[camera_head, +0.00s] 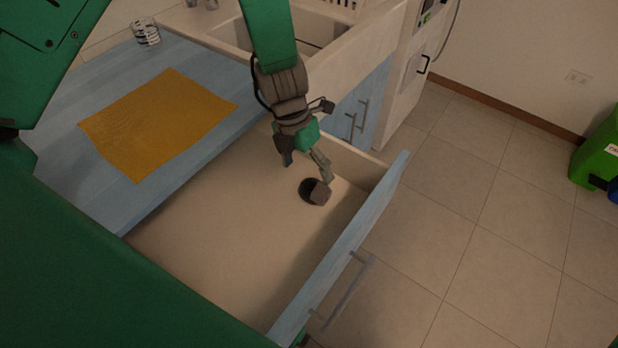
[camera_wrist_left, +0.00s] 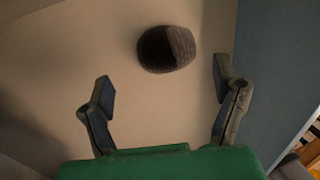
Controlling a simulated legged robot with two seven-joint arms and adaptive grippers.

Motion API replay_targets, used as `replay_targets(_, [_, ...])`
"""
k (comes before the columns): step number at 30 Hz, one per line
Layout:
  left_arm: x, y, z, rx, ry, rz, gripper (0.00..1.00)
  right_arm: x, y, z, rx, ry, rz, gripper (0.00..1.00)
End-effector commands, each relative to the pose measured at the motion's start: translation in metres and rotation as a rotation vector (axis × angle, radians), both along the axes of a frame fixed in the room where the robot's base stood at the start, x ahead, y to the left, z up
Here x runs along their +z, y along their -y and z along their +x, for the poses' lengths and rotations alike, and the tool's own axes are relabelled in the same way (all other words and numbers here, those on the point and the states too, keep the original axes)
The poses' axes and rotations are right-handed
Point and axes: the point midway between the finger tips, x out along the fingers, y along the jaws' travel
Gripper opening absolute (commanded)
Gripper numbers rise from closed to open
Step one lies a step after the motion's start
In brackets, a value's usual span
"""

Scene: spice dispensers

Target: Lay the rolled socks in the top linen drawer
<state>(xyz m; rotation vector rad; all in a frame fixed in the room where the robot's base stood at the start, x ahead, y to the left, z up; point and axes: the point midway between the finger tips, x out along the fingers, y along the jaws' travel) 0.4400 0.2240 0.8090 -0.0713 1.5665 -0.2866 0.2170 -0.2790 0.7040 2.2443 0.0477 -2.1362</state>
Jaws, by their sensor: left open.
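The rolled socks (camera_head: 312,191), a dark grey-brown bundle, lie on the pale floor of the open drawer (camera_head: 230,235), near its far end. The drawer has a blue front with a bar handle. My left gripper (camera_head: 305,166) is open over the far part of the drawer, just above the socks. In the left wrist view, the rolled socks (camera_wrist_left: 167,48) lie apart from the spread fingers of the left gripper (camera_wrist_left: 163,88), beyond the tips, with nothing between the fingers. My right gripper is not in view.
A blue counter (camera_head: 75,100) beside the drawer carries a flat orange-yellow cloth (camera_head: 158,122) and a patterned glass (camera_head: 146,33). A sink (camera_head: 235,33) is set at the back. A green bin (camera_head: 600,152) stands at the right. The tiled floor between is clear.

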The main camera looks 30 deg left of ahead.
Motion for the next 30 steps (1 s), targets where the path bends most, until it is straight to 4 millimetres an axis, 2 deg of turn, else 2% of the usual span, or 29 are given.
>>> replay_targets(1, [0.014, -0.003, 0.001, -0.001, 0.002, 0.001, 0.82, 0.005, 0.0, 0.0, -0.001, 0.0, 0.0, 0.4])
replay_targets(3, [0.027, -0.007, 0.001, -0.001, 0.001, 0.0, 0.82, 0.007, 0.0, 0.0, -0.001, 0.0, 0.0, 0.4])
replay_targets(9, [0.05, -0.015, 0.002, 0.0, -0.001, -0.004, 0.82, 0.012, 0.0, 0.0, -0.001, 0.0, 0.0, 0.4])
replay_targets(15, [0.056, -0.017, 0.001, 0.001, -0.002, -0.005, 0.82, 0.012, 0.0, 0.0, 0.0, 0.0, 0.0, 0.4])
replay_targets(30, [0.056, -0.015, 0.001, 0.0, -0.001, -0.003, 0.82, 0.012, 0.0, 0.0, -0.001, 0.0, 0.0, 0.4])
